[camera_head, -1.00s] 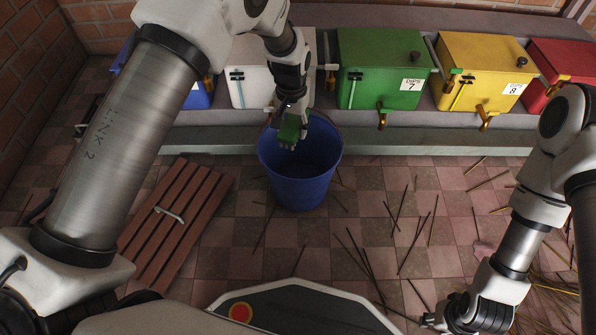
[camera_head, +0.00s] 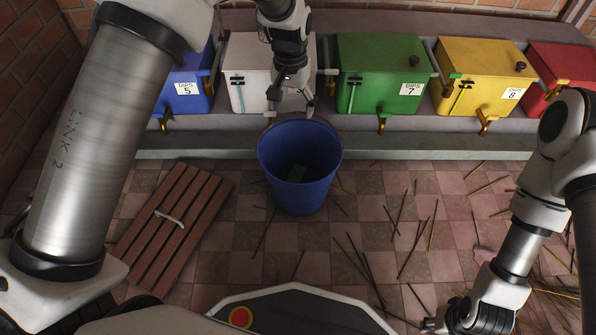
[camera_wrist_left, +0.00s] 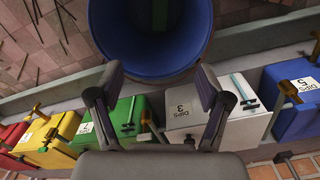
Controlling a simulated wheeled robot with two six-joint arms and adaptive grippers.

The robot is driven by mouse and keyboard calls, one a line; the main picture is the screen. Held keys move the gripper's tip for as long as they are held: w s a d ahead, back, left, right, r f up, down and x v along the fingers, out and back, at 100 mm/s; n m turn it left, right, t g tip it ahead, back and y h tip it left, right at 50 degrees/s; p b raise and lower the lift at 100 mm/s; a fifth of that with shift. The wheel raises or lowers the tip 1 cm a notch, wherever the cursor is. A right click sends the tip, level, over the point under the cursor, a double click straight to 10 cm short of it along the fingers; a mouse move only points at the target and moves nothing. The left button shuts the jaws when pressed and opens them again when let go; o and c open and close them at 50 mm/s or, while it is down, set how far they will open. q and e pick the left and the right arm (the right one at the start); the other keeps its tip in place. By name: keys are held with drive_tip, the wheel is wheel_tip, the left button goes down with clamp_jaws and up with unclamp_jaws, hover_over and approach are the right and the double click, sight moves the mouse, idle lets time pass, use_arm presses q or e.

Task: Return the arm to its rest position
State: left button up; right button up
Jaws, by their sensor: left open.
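My left gripper (camera_head: 291,104) is open and empty. It hangs just above the back rim of the blue bucket (camera_head: 300,200), in front of the white box (camera_head: 243,75). In the left wrist view its two fingers (camera_wrist_left: 158,80) stand wide apart, with the bucket (camera_wrist_left: 192,62) beyond them. A dark green object (camera_head: 297,173) lies inside the bucket, and a green strip of it (camera_wrist_left: 160,14) shows in the left wrist view. My right arm's end (camera_head: 478,313) is low at the lower right, partly cut off by the frame edge; its jaws are unclear.
Blue (camera_head: 187,85), green (camera_head: 382,75), yellow (camera_head: 482,75) and red (camera_head: 565,68) boxes with brass taps line the ledge (camera_head: 400,143) behind the bucket. A slatted wooden rack (camera_head: 172,225) lies on the floor at left. Thin sticks (camera_head: 400,215) litter the tiles at right.

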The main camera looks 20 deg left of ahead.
use_arm(q)
drive_tip(key=shift+r, duration=1.5)
